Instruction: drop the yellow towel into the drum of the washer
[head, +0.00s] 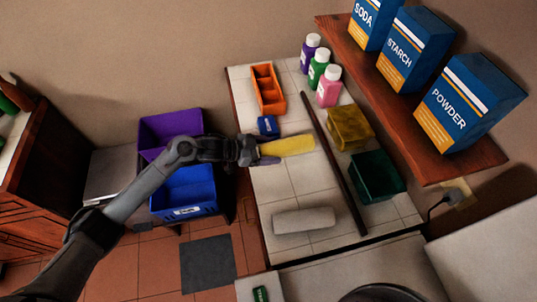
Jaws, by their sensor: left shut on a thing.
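The yellow towel (290,146) is a narrow, rolled-looking strip. My left gripper (262,151) comes in from the left and is shut on the towel's left end. The towel sticks out to the right over the tiled counter; I cannot tell how high above it. At the bottom edge is a pale appliance top (340,268) with a dark round part (383,294), cut off by the frame. It may be the washer, but I cannot see into a drum. My right gripper is not in view.
On the counter are an orange caddy (267,90), a small blue box (267,125), several bottles (329,87), an olive bin (350,128), a green bin (377,177), a dark rod (333,165) and a pale roll (304,220). Blue (184,190) and purple (170,129) bins stand left.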

